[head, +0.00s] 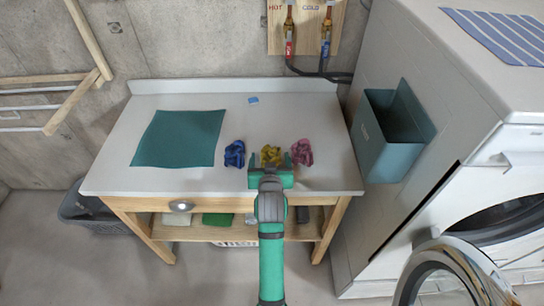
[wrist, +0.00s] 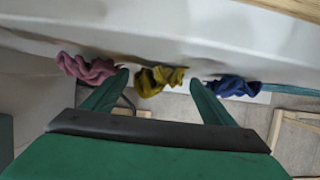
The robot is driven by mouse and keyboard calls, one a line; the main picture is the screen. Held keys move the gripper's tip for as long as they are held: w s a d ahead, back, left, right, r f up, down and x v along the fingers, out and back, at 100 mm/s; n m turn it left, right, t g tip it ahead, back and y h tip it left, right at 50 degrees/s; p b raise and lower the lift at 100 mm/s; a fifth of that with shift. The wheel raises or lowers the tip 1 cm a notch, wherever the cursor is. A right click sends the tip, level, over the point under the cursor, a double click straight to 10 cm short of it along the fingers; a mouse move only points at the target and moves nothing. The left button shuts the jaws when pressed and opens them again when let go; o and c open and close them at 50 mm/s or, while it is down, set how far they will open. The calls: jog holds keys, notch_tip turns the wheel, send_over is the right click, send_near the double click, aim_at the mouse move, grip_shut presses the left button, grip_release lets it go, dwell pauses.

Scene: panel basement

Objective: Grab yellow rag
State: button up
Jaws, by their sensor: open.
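The crumpled yellow rag (head: 271,154) lies on the white table top, between a blue rag (head: 234,153) and a pink rag (head: 302,152). My gripper (head: 270,166) is open at the near side of the yellow rag and partly covers it in the head view. In the wrist view the yellow rag (wrist: 160,80) shows in the gap between my two green fingertips (wrist: 159,77). I cannot tell whether the fingers touch it. The pink rag (wrist: 86,68) is left of the fingers there, and the blue rag (wrist: 232,87) is right.
A flat teal cloth (head: 180,138) covers the table's left part. A small blue item (head: 253,100) lies near the back edge. The table (head: 315,112) has free room behind the rags. A washing machine (head: 450,110) with a teal bin (head: 390,135) on its side stands at right.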

jog(key=shift+w+d+f, duration=0.1)
jog(key=shift+w, duration=0.05)
jog(key=c, duration=1.1)
